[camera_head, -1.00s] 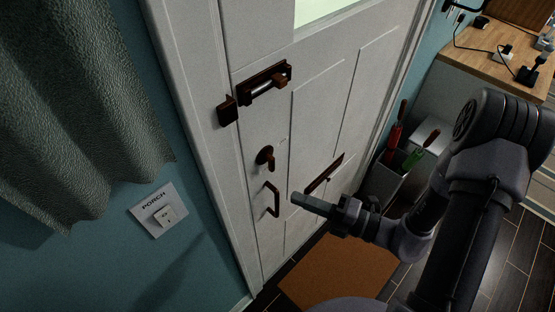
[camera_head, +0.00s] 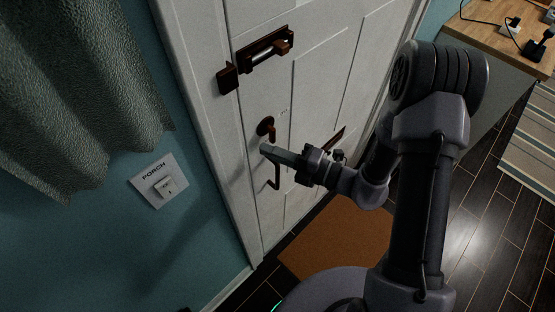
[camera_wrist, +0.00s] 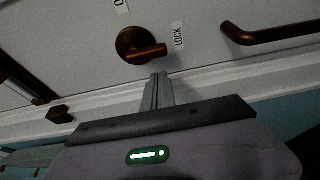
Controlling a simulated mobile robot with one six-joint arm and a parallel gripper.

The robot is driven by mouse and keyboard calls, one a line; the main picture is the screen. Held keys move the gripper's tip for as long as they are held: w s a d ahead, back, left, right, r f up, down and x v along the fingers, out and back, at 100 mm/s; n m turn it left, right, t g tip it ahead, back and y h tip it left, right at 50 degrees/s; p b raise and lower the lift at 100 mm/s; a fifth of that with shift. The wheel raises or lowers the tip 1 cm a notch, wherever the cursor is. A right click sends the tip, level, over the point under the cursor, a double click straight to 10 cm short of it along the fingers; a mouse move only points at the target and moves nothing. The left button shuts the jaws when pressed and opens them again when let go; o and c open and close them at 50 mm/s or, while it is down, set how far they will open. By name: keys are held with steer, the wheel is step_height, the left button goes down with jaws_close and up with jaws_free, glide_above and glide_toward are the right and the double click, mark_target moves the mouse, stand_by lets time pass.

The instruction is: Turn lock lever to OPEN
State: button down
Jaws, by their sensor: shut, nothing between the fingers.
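The lock lever (camera_head: 266,127) is a brown round knob with a short arm on the white door (camera_head: 318,75). In the wrist view the lever (camera_wrist: 140,46) has its arm pointing right, towards the LOCK label (camera_wrist: 178,34). A second label, cut off at the top edge, shows only an "O" (camera_wrist: 121,5). My gripper (camera_head: 267,149) is shut and empty, its tips just below the lever arm in the head view. In the wrist view my gripper (camera_wrist: 158,82) also sits just below the arm. I cannot tell whether they touch.
The brown pull handle (camera_head: 274,178) is close below my fingers; it also shows in the wrist view (camera_wrist: 265,34). A slide bolt (camera_head: 264,49) is above the lever. A PORCH switch (camera_head: 161,184) and a curtain (camera_head: 80,90) are left. An orange mat (camera_head: 335,238) lies below.

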steer(key=shift+w+d, duration=0.7)
steer(key=shift+w, duration=0.05)
steer(key=shift+d, duration=0.1)
steer(key=shift+w, duration=0.1)
steer(key=shift+n, duration=0.4)
